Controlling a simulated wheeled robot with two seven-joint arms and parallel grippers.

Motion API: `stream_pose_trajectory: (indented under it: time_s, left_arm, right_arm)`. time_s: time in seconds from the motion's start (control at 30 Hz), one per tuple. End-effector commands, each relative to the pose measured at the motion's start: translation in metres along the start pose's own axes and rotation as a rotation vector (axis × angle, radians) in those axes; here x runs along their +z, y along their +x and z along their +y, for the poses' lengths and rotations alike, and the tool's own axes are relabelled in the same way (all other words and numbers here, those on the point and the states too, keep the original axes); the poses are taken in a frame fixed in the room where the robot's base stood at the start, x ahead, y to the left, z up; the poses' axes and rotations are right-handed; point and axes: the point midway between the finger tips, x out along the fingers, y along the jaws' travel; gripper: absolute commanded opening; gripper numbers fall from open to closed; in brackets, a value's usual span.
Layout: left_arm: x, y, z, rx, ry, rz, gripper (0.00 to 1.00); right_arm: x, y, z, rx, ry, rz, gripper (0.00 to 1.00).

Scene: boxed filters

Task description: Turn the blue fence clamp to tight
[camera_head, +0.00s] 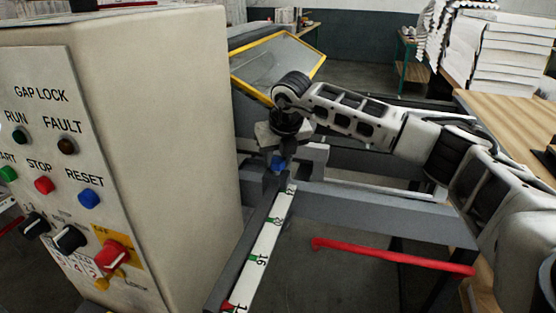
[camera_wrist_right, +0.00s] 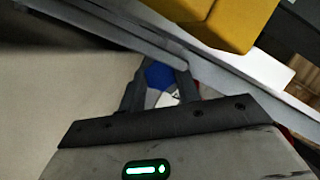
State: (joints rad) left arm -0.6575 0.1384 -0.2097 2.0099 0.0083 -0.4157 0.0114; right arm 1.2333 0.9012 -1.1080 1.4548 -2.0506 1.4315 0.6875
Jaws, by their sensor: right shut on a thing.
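The blue fence clamp (camera_head: 279,163) sits at the far end of the rail with the white numbered scale (camera_head: 262,250) in the head view. My right gripper (camera_head: 281,152) reaches down onto it from above and is shut on it. In the right wrist view the blue clamp (camera_wrist_right: 159,76) shows between the two dark fingers of my right gripper (camera_wrist_right: 160,88). A small white patch with a dark mark shows beside the blue part. The clamp's pointer or tight mark cannot be made out. My left gripper is in neither view.
A beige control cabinet (camera_head: 180,120) with buttons and knobs stands close on the left. A yellow-framed guard (camera_head: 280,65) is behind the clamp. A red bar (camera_head: 390,256) lies to the right of the scale. Paper stacks (camera_head: 510,60) stand on a wooden table (camera_head: 505,115) at the right.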

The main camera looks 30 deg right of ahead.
Motion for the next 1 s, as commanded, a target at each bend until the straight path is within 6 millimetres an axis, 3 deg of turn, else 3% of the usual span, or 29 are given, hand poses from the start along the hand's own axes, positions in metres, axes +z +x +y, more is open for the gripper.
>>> stream_pose_trajectory:
  time_s: [0.6, 1.0]
  left_arm:
    - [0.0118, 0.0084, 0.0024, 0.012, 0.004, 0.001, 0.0]
    - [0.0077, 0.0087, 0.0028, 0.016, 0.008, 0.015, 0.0]
  right_arm:
    - [0.0018, 0.0005, 0.0042, -0.223, 0.542, -0.003, 0.1]
    - [0.0036, -0.0003, 0.0053, -0.345, 0.839, -0.003, 0.1]
